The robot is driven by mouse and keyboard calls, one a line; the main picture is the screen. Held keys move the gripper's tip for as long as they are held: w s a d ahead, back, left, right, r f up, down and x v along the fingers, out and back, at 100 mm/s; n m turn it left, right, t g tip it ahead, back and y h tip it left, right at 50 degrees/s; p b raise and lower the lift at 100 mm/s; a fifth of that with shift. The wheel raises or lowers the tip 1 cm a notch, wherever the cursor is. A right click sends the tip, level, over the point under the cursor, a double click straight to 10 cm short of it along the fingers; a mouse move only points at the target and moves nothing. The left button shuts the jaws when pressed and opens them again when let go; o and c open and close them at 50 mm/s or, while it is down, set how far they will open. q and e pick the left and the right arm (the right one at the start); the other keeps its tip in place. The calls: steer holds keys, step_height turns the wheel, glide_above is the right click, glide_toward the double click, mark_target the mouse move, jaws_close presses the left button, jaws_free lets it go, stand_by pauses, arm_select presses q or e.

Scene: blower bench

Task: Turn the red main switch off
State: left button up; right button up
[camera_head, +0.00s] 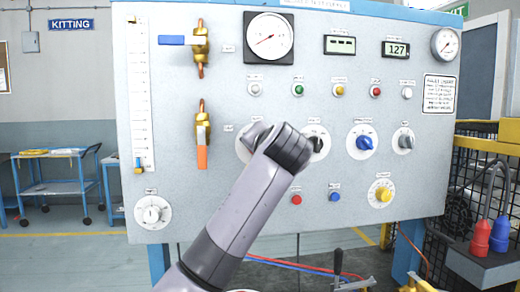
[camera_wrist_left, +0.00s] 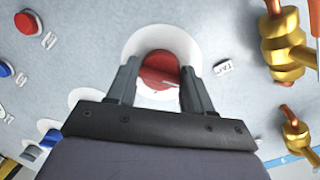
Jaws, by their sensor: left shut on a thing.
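The red main switch (camera_wrist_left: 158,70) is a round red knob on a white disc, seen in the left wrist view. My left gripper (camera_wrist_left: 158,84) has one finger on each side of the knob and is shut on it. A pale mark shows on the knob's lower part, but its setting cannot be read clearly. In the head view my left arm reaches up to the panel (camera_head: 200,190) and covers the knob and fingers. Only the left rim of the switch's white disc (camera_head: 241,150) shows there. My right gripper is not in view.
A brass valve with an orange handle (camera_head: 202,157) is close left of my wrist; one with a blue handle (camera_head: 172,40) is above it. A black knob (camera_head: 318,144) is close right, then a blue knob (camera_head: 364,142). Push buttons sit above and below.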

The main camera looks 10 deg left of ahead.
arm_select(q)
steer(key=shift+r+n, duration=0.2)
steer(key=shift+n, duration=0.3)
stand_by(0.3)
steer(key=o, duration=1)
steer(key=shift+s+a, duration=0.1)
steer(key=shift+f, duration=0.1)
steer(key=b+v, duration=0.2)
steer(key=v, duration=0.5)
steer(key=shift+s, duration=0.1)
